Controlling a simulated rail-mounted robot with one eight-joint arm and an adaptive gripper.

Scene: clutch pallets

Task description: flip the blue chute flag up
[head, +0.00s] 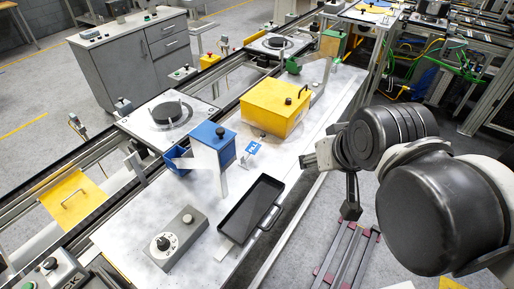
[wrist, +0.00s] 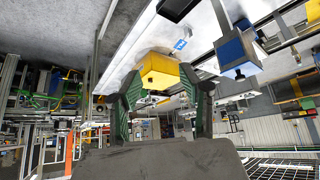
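A small blue flag (head: 252,148) with white lettering lies low on the white bench, just right of the blue chute box (head: 213,143). The flag also shows in the wrist view (wrist: 180,44), above the yellow box. The blue box has a dark knob on top and shows at the upper right of the wrist view (wrist: 236,50). My gripper (head: 308,161) hangs near the bench's right edge, to the right of the flag and apart from it. In the wrist view, my gripper's fingers (wrist: 160,103) are spread with nothing held between them; the yellow box shows beyond them.
The yellow box (head: 274,107) with a black handle stands behind the flag. A black tray (head: 250,209) lies in front of it, and a grey dial box (head: 177,240) stands at the front left. A white panel (head: 207,165) stands before the blue box. Bare bench separates the flag from my gripper.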

